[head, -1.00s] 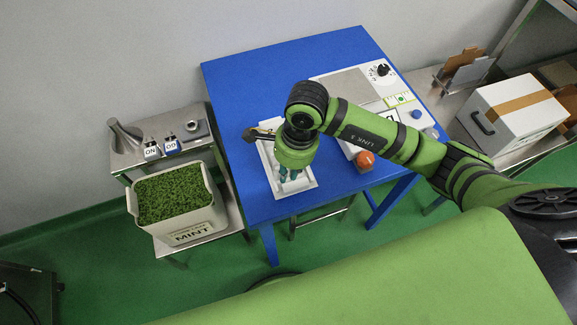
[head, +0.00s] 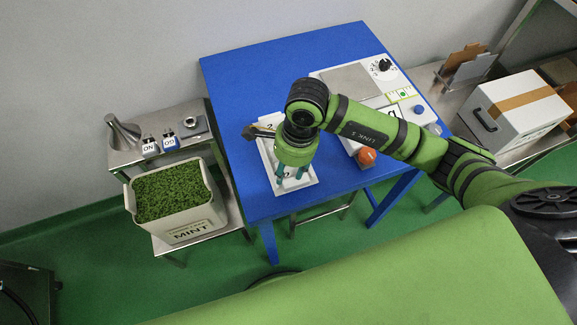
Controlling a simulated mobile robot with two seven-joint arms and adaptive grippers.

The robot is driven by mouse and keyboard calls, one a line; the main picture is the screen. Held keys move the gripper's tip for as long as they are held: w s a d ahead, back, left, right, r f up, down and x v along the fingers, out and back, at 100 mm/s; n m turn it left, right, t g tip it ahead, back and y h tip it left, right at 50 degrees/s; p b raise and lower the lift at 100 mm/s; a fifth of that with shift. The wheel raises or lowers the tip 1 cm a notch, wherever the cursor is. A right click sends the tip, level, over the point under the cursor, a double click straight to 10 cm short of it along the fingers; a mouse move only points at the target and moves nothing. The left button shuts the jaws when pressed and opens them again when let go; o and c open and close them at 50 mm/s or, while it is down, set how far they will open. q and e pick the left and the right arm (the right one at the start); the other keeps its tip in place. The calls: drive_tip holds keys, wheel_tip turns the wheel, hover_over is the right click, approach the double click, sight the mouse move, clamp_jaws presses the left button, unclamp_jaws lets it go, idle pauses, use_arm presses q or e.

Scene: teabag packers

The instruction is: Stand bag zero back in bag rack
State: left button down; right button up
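A white tray-like rack (head: 269,163) lies at the left front of the blue table. A mark like a 2 shows at its far end, and a round mark, perhaps a 0, near its front end. My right gripper (head: 293,176) points down over the rack's front part. Its teal fingers stand apart, and it looks open. I cannot make out bag zero; the gripper and wrist cover much of the rack. A dark and tan piece (head: 258,132) sticks out left of my wrist; I cannot tell what it is. My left gripper is not in view.
The blue table (head: 265,75) has free room behind the rack. A white and grey device (head: 352,82) with a dial and an orange-red knob (head: 367,157) stand to the right. A white box (head: 515,110) is far right.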

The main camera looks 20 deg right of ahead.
drive_tip(key=shift+r+p, duration=0.6)
drive_tip(key=shift+p, duration=0.15)
drive_tip(key=shift+w+r, duration=0.1)
drive_tip(key=shift+r, duration=0.3)
wheel_tip(320, 180, up, 11)
drive_tip(key=d+b, duration=0.1)
drive_tip(key=b, duration=0.1)
drive_tip(key=shift+d+b, duration=0.4)
